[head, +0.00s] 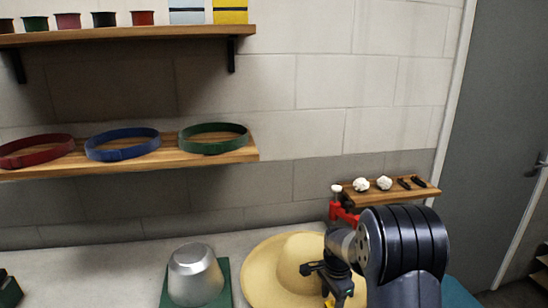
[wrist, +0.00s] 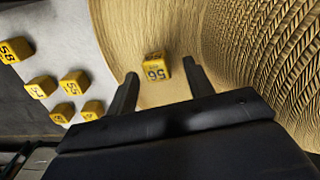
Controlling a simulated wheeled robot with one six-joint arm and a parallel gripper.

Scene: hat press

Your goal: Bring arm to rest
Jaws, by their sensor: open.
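My gripper (wrist: 162,86) is open, its two dark fingers apart. In the wrist view a yellow block marked 56 (wrist: 156,69) lies on the straw hat's brim (wrist: 120,30), just beyond and between the fingertips; I cannot tell if they touch it. The head view shows my gripper (head: 322,278) low over the straw hat (head: 268,268), with my dark arm reaching in from the lower right and hiding part of the hat.
Several yellow numbered blocks (wrist: 71,84) lie on the counter beside the hat. A metal hat form (head: 195,274) stands on a green base to the left. A red clamp-like part (head: 343,213) and small shelf (head: 410,194) are behind my arm. Hat bands (head: 122,145) lie on a wall shelf.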

